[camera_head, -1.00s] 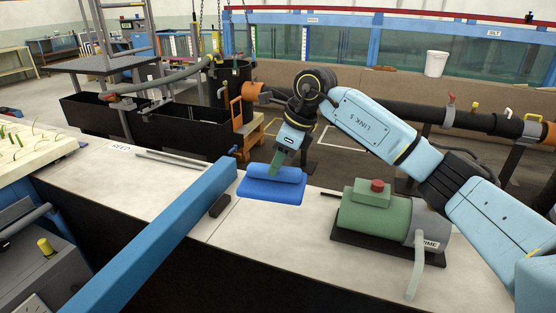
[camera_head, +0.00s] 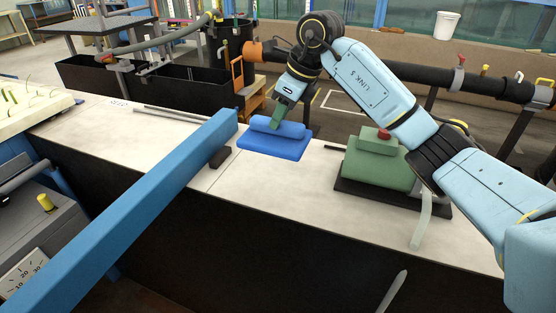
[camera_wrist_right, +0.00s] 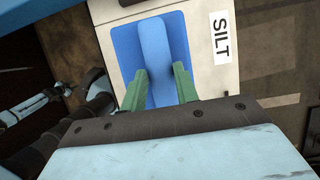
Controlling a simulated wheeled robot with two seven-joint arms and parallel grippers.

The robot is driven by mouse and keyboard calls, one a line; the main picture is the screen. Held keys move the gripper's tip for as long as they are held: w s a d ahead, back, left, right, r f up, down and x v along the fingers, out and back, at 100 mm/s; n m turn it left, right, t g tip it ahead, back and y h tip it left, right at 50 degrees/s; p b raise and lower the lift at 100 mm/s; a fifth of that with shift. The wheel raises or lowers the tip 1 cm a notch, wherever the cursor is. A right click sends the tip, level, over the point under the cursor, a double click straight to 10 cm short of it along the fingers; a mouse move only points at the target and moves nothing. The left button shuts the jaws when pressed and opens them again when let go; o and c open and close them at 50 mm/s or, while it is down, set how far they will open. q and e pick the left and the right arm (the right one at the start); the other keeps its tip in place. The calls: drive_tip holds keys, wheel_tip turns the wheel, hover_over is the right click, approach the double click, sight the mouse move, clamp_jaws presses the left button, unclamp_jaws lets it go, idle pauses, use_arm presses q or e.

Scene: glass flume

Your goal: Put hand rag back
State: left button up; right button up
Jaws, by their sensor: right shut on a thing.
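The hand rag (camera_head: 272,145) is a flat blue piece with a rounded blue ridge along its top. It lies flat at the far edge of the pale bench top (camera_head: 270,190), as far as I can tell resting on it. My right gripper (camera_head: 275,123) comes down on it from above. In the right wrist view its two green fingers (camera_wrist_right: 160,85) sit on either side of the ridge of the rag (camera_wrist_right: 155,45), shut on it. My left gripper is not in view.
A long blue beam (camera_head: 130,215) crosses the bench left of the rag, with a small black block (camera_head: 220,157) beside it. A green pump (camera_head: 375,165) on a dark base stands to the right.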

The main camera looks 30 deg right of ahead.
sight(281, 144)
wheel_tip(281, 144, down, 8)
drive_tip(key=shift+f, duration=0.1)
idle(0.4)
drive_tip(key=shift+b, duration=0.3)
drive_tip(key=o, duration=0.8)
drive_tip(key=shift+f, duration=0.1)
drive_tip(key=shift+o, duration=0.2)
